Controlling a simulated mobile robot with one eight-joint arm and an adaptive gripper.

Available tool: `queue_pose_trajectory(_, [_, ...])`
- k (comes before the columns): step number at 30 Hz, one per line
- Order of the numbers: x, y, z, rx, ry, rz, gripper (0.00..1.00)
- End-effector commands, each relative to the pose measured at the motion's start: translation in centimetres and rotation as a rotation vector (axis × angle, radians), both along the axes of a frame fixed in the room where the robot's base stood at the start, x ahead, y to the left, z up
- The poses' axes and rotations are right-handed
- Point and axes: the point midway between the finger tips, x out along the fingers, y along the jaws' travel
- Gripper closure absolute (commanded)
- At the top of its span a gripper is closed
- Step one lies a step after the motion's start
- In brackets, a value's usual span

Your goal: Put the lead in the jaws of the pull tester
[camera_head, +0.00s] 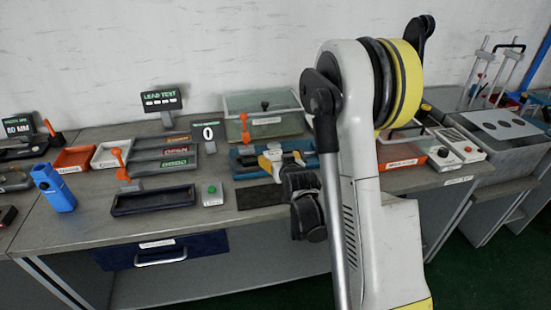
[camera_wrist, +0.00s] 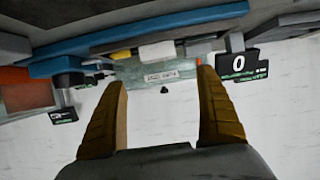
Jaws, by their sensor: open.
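The pull tester is a long blue base (camera_head: 243,162) on the bench, with yellow and white blocks on top. A black display reading 0 (camera_head: 207,131) stands by its left end. In the wrist view, which is upside down, the blue base (camera_wrist: 190,22), a yellow block (camera_wrist: 122,54), a white block (camera_wrist: 157,51) and the display (camera_wrist: 238,64) show beyond the fingers. My gripper (camera_wrist: 163,75) is open, with two tan fingers and nothing between them. I cannot make out the lead.
A clear-lidded box (camera_head: 263,104) stands behind the tester. A dark mat (camera_head: 258,196) lies in front. Bare bench shows along the front edge.

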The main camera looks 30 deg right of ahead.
Motion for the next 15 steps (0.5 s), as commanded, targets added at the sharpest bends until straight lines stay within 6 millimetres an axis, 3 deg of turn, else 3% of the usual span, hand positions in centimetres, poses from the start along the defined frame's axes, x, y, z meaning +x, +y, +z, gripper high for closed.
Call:
queue_pose_trajectory(4, [-0.8,1.6,2.0,0.010,0.034,0.022,0.17])
queue_pose_trajectory(8, [-2.6,4.8,5.4,0.027,0.105,0.063,0.17])
queue_pose_trajectory(11, [-5.1,7.5,7.9,0.042,0.172,0.100,0.17])
queue_pose_trajectory(15, [-9.8,11.2,10.6,0.059,0.267,0.147,0.17])
